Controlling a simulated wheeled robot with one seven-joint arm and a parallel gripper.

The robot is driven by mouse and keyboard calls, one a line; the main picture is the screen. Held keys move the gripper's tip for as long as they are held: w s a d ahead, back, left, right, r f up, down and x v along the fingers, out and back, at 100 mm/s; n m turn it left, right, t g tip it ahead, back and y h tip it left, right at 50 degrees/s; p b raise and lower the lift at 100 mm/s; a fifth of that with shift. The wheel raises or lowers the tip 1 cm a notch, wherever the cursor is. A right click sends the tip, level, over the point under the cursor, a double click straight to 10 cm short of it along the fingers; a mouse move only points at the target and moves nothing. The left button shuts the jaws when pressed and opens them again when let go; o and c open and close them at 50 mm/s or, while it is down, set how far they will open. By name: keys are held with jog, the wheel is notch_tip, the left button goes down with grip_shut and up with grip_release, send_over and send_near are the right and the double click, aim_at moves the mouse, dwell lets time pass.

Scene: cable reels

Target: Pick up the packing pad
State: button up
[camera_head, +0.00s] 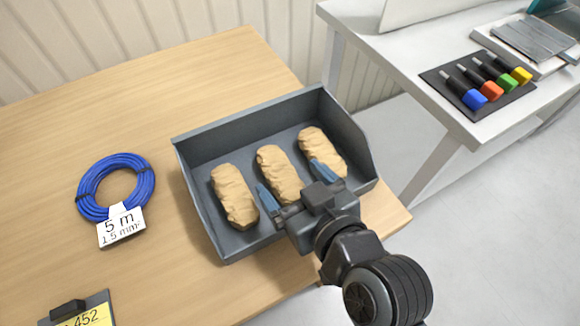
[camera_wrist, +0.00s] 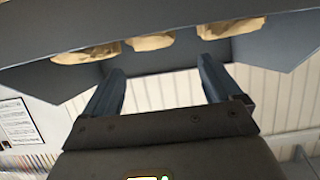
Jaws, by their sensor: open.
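Three tan, crumpled packing pads lie side by side in a dark grey open-front bin: a left pad (camera_head: 234,196), a middle pad (camera_head: 279,174) and a right pad (camera_head: 321,151). The bin (camera_head: 199,205) stands on the wooden table. My gripper (camera_head: 294,178) is open and empty at the bin's front side, its blue fingers spread on either side of the middle pad's near end in the head view. Whether it touches any pad cannot be told. In the wrist view the fingers (camera_wrist: 160,82) are wide apart, with the pads (camera_wrist: 150,41) near the top edge beyond them.
A coil of blue cable (camera_head: 88,182) with a white label (camera_head: 121,228) lies on the table left of the bin. A yellow-labelled clipboard (camera_head: 88,312) is at the lower left. A white bench (camera_head: 390,62) at the right holds several coloured-handled tools (camera_head: 474,98).

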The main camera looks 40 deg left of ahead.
aim_at(276, 162)
jog(key=x, duration=0.4)
jog(key=p+x, duration=0.1)
jog(key=x, duration=0.1)
jog(key=shift+w+a+f, duration=0.1)
jog(key=shift+w+f, duration=0.1)
jog(key=shift+f, duration=0.15)
jog(key=c, duration=1)
jog(key=shift+r, duration=0.1)
jog(key=shift+c, duration=0.2)
